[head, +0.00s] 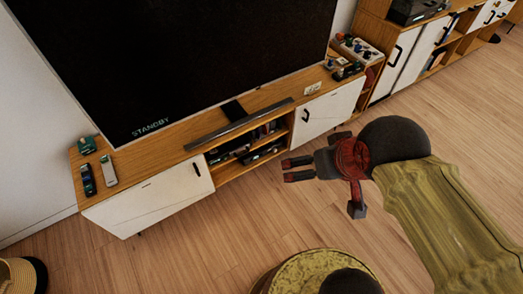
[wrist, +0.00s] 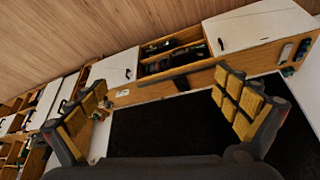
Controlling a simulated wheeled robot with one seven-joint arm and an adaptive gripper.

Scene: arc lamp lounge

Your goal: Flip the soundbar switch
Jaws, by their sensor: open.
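The soundbar (head: 240,123) is a long dark bar on the wooden top of the TV cabinet, in front of the large screen. It also shows in the wrist view (wrist: 190,71), between my fingers. A small white plate (head: 313,88) with a dark mark sits on the cabinet top to the right of the soundbar; it may be the switch, but it is too small to tell. My gripper (head: 286,171) is open and empty. It hangs in front of the cabinet, apart from it, and its spread fingers show in the wrist view (wrist: 161,82).
The screen (head: 170,50) reads STANDBY. The wooden floor between is clear.

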